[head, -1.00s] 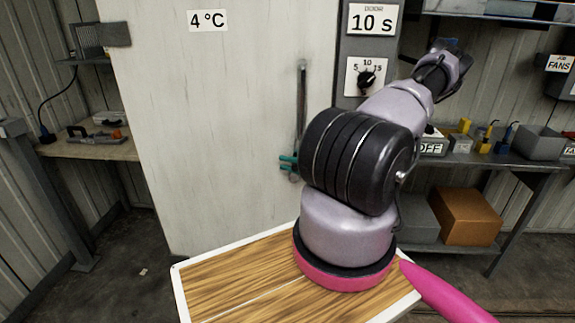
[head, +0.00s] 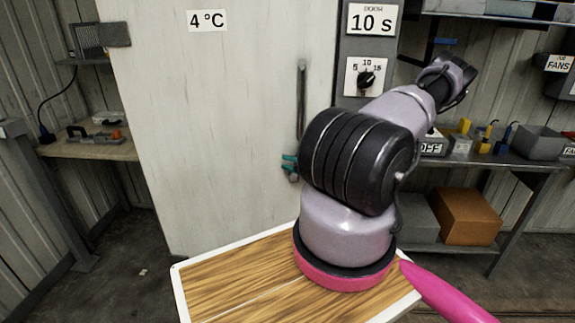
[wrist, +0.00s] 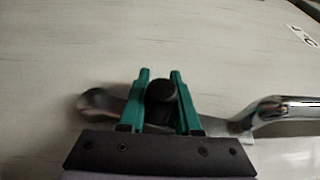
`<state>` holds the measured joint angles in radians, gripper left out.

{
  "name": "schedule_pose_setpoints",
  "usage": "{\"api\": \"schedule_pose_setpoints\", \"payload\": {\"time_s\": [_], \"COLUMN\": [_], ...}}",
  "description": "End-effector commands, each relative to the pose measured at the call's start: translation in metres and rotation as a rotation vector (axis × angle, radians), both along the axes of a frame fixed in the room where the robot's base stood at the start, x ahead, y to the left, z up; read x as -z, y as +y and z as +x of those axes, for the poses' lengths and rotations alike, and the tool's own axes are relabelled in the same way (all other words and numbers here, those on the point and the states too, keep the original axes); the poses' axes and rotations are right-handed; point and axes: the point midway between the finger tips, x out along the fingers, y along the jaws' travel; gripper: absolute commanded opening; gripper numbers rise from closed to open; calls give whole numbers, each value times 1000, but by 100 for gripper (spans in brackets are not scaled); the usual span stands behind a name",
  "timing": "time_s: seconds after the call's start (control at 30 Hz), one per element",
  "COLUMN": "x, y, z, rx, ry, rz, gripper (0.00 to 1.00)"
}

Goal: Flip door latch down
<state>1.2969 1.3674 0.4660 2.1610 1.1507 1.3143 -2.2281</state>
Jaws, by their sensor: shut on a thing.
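The door latch shows in the wrist view as a black round knob (wrist: 161,91) at the lower end of the metal handle (wrist: 285,106). My gripper (wrist: 160,74) has its two green fingers on either side of this knob, shut on it. In the head view my gripper (head: 288,163) is at the foot of the long upright handle (head: 301,100) on the pale door (head: 220,120). My arm hides the wrist and most of the latch there. The latch's tilt cannot be told.
A grey control panel with a dial (head: 367,78) stands just right of the handle, partly behind my arm. A shelf with small boxes (head: 540,138) is at the right. A side bench (head: 88,148) with a tool is at the left. The door face left of the handle is clear.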

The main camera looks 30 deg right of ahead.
Motion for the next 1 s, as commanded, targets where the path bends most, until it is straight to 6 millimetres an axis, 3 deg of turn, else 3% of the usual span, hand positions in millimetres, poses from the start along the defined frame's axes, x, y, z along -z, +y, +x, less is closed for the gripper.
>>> {"api": "schedule_pose_setpoints", "payload": {"time_s": [0.3, 0.7, 0.73, 0.8, 1.0], "x": [1, 0, 0, 0, 0], "y": [-17, -19, -19, -19, -19], "z": [-12, -13, -13, -13, -13], "rx": [4, 0, 0, 0, 0], "ry": [-148, -169, -168, -168, -169], "rz": [217, 247, 246, 246, 247], "gripper": [0, 0, 35, 62, 62]}}
